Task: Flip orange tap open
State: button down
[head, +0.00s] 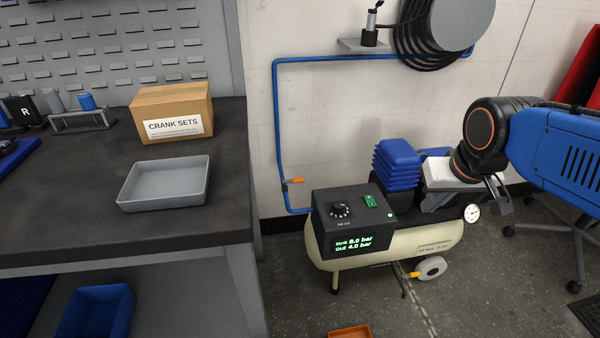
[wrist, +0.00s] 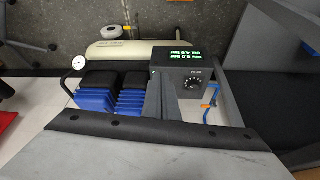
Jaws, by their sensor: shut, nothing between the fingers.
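The orange tap (head: 296,181) is a small lever on the vertical blue pipe (head: 277,130) low on the wall, left of the compressor's control box. Its lever lies sideways, across the pipe, pointing right in the head view. In the wrist view the orange tap (wrist: 211,103) is small, beside the blue pipe (wrist: 207,115), right of the gripper. My gripper (head: 432,200) is well to the right of the tap, over the compressor, partly hidden by its own body. In the wrist view my gripper (wrist: 157,84) is shut and empty, apart from the tap.
The compressor (head: 375,248) with its control box (head: 350,225) stands between my gripper and the tap; its display reads tank 8.0 bar, out 4.0 bar. A workbench (head: 225,190) bounds the tap's left side. A hose reel (head: 460,20) hangs above.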

jog(key=w+a, duration=0.5)
jog(key=w, duration=0.6)
jog(key=w+a, duration=0.6)
jog(key=w, duration=0.5)
jog(key=w+a+f+n, duration=0.1)
jog(key=w+a+f, duration=0.5)
jog(key=w+a, duration=0.3)
jog(key=w+a+f, duration=0.6)
jog(key=w+a, duration=0.3)
jog(key=shift+a+f+n+g+y, duration=0.2)
jog(key=shift+f+n+g+y, duration=0.1)
jog(key=shift+f+n+g, duration=0.1)
jog(key=shift+s, duration=0.1)
